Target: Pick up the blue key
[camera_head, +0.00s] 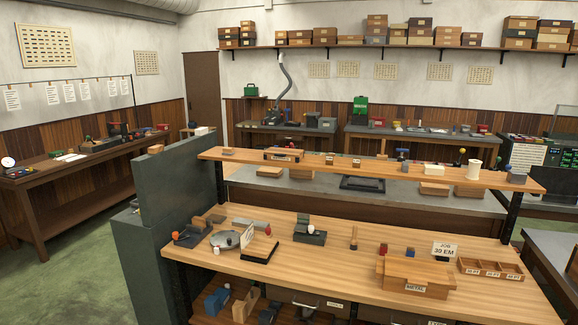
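I cannot make out a blue key for certain. A small blue piece (410,252) stands on the wooden workbench (335,262), behind the wooden box labelled METAL (415,287). A small red piece (383,249) stands to its left. A blue block (216,300) lies on the lower shelf under the bench at the left. Blue-topped items also show on the raised shelf, one right of centre (403,154) and one near the right end (509,168). Neither of my grippers is in view.
The raised wooden shelf (340,171) runs above the bench's back edge on dark posts. A grey cabinet (170,195) stands at the bench's left end. A sign reading JOB (444,249) and a divided tray (490,269) are at the right. The bench's middle front is mostly clear.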

